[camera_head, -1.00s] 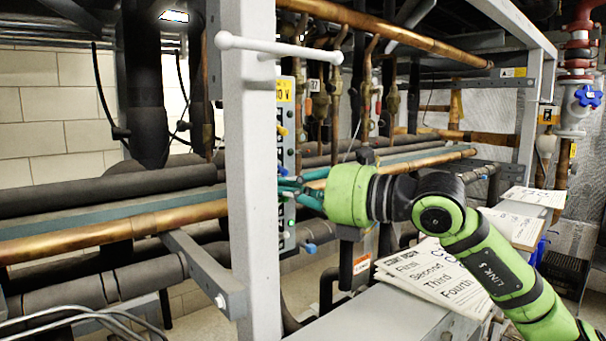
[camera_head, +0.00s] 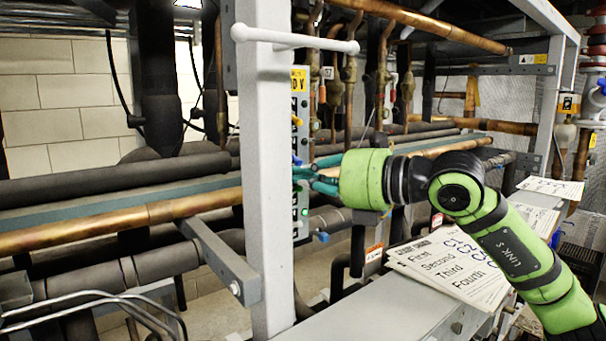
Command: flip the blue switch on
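A narrow grey control panel (camera_head: 301,230) stands upright just behind the white post, with a yellow label at its top. A small blue switch (camera_head: 296,159) sticks out at its mid-height, below a yellow-orange switch (camera_head: 297,121). A second blue lever or knob (camera_head: 322,237) sticks out near the panel's bottom. My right gripper (camera_head: 299,178) has teal fingers pointing left at the panel, just below the upper blue switch. The fingers look close together and partly overlap, so their opening and any contact with the panel are unclear. My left gripper is not in view.
The white post (camera_head: 264,180) with a horizontal white bar (camera_head: 295,40) stands directly left of the panel. Insulated and copper pipes (camera_head: 120,225) run behind. Printed sheets (camera_head: 455,265) lie on the grey ledge at right. A green light (camera_head: 304,212) glows on the panel.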

